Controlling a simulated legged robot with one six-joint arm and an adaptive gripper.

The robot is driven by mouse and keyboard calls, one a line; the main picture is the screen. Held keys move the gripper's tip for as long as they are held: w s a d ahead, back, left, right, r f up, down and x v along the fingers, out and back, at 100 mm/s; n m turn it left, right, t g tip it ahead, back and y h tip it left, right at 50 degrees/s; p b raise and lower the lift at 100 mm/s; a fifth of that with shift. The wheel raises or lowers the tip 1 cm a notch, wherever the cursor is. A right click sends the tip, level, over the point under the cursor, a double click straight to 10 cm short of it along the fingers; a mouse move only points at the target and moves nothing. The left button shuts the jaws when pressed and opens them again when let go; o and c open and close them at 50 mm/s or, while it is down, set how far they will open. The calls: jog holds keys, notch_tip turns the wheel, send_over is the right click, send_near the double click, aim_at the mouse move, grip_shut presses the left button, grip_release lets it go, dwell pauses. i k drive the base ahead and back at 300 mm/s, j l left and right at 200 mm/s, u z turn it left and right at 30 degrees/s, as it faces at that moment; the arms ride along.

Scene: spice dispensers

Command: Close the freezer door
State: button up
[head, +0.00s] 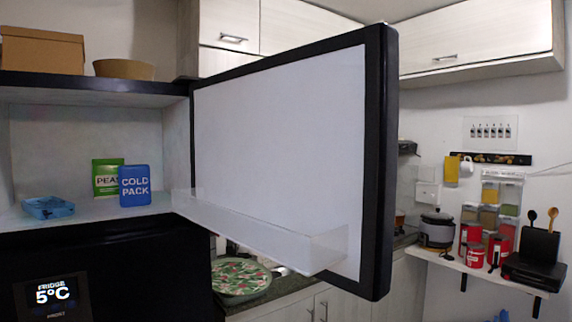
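The freezer door (280,140) stands wide open on the right side of the freezer compartment. Its white inner face with a clear shelf bin (262,236) is turned toward me, and its black outer edge (384,160) is at the right. The freezer compartment (85,150) is open at the left. Inside it are a green peas packet (106,176), a blue cold pack (135,186) and a blue tray-like item (48,207). My gripper is not in view.
Below the freezer is the black fridge door with a display (52,292). A cardboard box (42,50) and a bowl (123,69) sit on top. Behind the door are a counter with a patterned round item (240,278), and a wall shelf (480,270) with a cooker (436,230) and red cans.

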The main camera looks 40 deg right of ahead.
aim_at(294, 153)
jog(key=k+l+u, duration=0.15)
jog(key=l, duration=0.25)
jog(key=l+u, duration=0.15)
jog(key=l, duration=0.2)
jog(key=k+l+u, duration=0.1)
jog(key=l, duration=0.25)
jog(key=k+l+u, duration=0.15)
jog(key=l, duration=0.2)
jog(key=k+l+u, duration=0.15)
jog(key=l+u, duration=0.1)
jog(key=l, duration=0.55)
jog(key=k+l+u, duration=0.1)
jog(key=l, duration=0.5)
jog(key=k, duration=0.4)
